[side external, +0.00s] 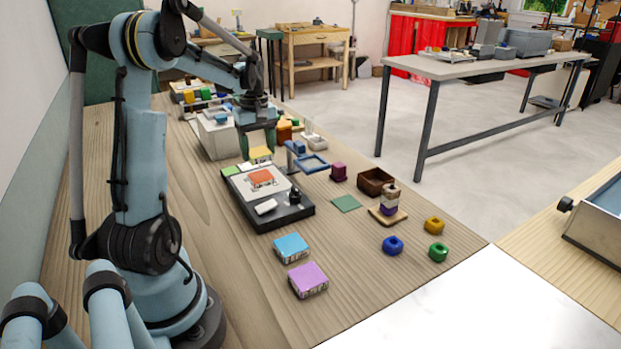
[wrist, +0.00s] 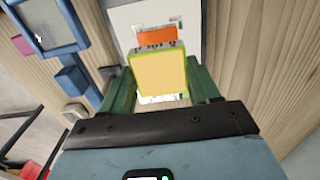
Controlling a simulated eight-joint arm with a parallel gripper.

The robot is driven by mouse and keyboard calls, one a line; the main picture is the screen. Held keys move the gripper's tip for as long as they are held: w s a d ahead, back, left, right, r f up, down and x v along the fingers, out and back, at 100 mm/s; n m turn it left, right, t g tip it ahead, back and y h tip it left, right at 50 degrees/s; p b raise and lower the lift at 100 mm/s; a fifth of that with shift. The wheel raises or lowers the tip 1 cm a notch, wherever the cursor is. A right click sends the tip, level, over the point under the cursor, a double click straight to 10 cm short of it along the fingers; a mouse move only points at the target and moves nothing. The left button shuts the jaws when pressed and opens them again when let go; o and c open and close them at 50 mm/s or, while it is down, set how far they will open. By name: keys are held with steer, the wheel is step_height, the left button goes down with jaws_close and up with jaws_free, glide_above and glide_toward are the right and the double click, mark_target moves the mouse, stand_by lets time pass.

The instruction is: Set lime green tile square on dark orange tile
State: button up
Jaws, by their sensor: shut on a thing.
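My gripper (side external: 259,147) is shut on a yellow tile (side external: 261,154) with patterned sides. In the wrist view the yellow tile (wrist: 159,74) sits between the two green fingers of my gripper (wrist: 160,80). The dark orange tile (side external: 261,177) lies on a white sheet on the black-edged board, just in front of the held tile. It also shows in the wrist view (wrist: 157,36), beyond the held tile. A lime green piece (side external: 231,170) is at the board's far left corner. The held tile hides part of what lies below it.
A white block (side external: 266,206) and a small black object (side external: 295,195) sit on the board (side external: 283,218). A blue tile (side external: 291,247) and a purple tile (side external: 308,280) lie nearer. A blue frame (side external: 311,164) and a brown box (side external: 375,181) stand right.

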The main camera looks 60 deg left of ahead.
mark_target(261, 176)
steer(key=shift+f, duration=2.3)
steer(key=o, duration=1.2)
steer(key=shift+o, duration=0.2)
